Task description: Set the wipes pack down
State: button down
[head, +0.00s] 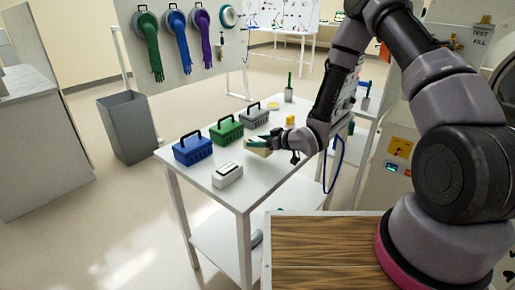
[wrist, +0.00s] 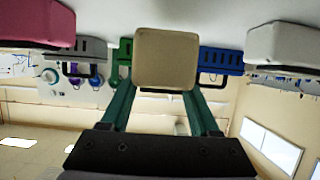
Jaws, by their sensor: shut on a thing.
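My gripper (head: 268,142) is low over the white table (head: 200,188), its teal fingers shut on a pale beige block, which I take to be the wipes pack (head: 257,150). In the wrist view, which is upside down, the pack (wrist: 166,58) shows end-on between the fingertips of my gripper (wrist: 163,92). I cannot tell whether its underside touches the table.
Blue (head: 193,148), green (head: 226,129) and grey (head: 253,115) boxes line the table's far-left side. A white box with a dark-edged top (head: 227,175) stands nearer. A yellow object (head: 290,120) stands beyond my gripper. A pink object (wrist: 37,22) shows in the wrist view.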

jog(key=shift+f, duration=1.4)
jog(key=shift+f, duration=0.2)
jog(key=shift+c, duration=0.6)
grip_release()
jog(key=shift+r, duration=0.1)
